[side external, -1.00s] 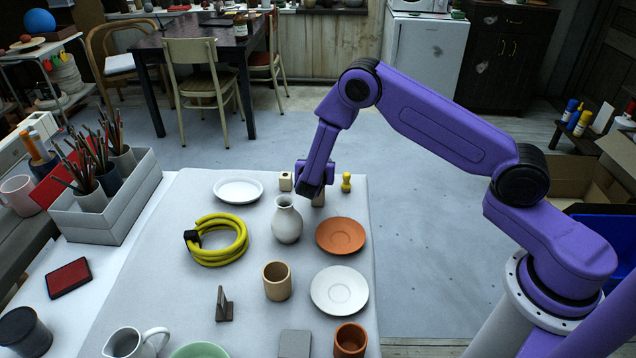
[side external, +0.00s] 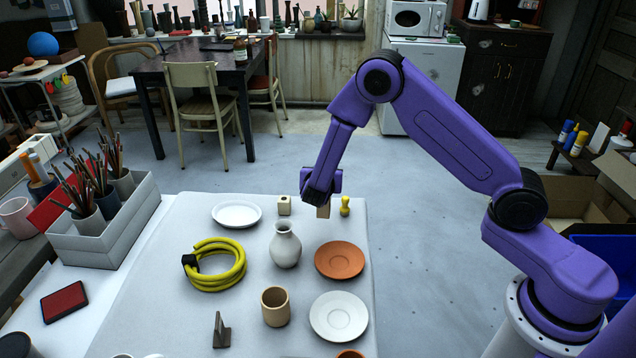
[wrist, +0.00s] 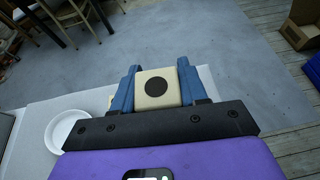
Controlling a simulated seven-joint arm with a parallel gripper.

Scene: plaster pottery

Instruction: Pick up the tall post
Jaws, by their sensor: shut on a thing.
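The tall post (side external: 323,212) is a pale tan block. Its lower end shows below my gripper (side external: 321,199) in the side external view, raised a little above the back right of the white table. In the wrist view the post's square cream end, with a dark round spot (wrist: 157,88), sits between the two blue fingers of my gripper (wrist: 157,80). The fingers are shut on it from both sides. The rest of the post is hidden by the gripper.
A small wooden block (side external: 284,206) and a yellow peg figure (side external: 345,206) stand close by. A grey vase (side external: 285,246), terracotta saucer (side external: 339,260), white plate (side external: 237,215) and yellow coil (side external: 217,279) are nearer. Clear floor lies beyond the table.

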